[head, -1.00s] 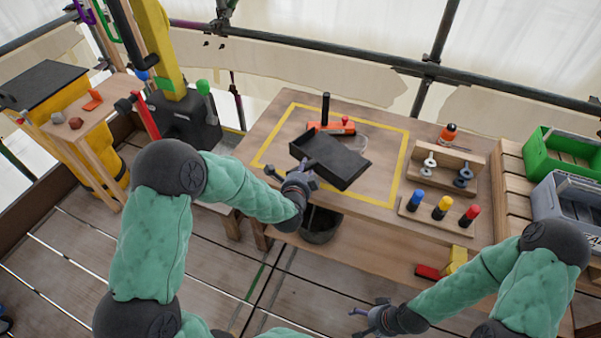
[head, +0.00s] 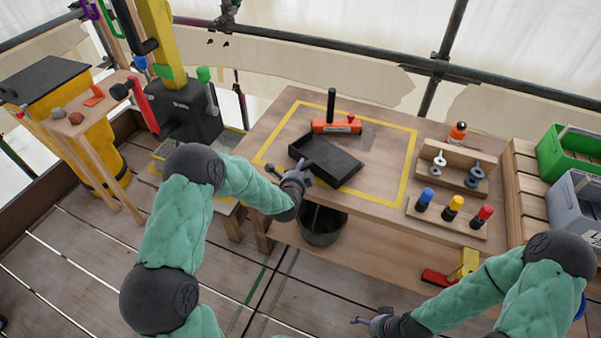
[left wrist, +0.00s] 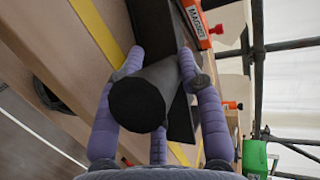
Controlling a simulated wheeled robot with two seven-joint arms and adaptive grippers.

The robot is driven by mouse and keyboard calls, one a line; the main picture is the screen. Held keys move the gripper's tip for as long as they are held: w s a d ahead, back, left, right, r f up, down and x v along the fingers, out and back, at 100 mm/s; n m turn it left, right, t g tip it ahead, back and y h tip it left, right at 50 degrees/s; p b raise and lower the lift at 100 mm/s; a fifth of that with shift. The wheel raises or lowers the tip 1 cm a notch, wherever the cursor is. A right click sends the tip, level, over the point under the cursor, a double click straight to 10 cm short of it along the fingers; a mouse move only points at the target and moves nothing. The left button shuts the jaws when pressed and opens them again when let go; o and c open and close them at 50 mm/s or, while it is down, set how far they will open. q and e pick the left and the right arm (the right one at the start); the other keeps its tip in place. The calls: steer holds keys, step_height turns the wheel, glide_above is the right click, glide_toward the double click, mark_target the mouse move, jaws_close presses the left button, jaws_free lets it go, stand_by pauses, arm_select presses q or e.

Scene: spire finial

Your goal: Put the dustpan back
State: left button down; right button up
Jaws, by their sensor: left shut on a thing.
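The black dustpan (head: 330,160) is over the wooden bench, inside the yellow taped outline (head: 404,170), with its open pan toward the right. My left gripper (head: 300,178) is shut on its handle at the front edge of the bench. In the left wrist view the round handle end (left wrist: 138,104) sits between the purple fingers of the left gripper (left wrist: 158,85). Whether the pan touches the bench top is hard to tell. My right gripper (head: 368,322) is low in front of the bench, apart from the dustpan; its finger opening is too small to tell.
An orange tool with a black post (head: 336,126) stands just behind the dustpan. Right of the outline are a peg rack (head: 452,170) and a block with coloured pegs (head: 446,218). Green (head: 560,150) and grey bins (head: 578,195) are far right. A dark bucket (head: 322,228) stands below the bench front.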

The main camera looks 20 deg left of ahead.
arm_select(q)
steer(key=shift+r, duration=0.15)
steer(key=c, duration=0.8)
jaws_free()
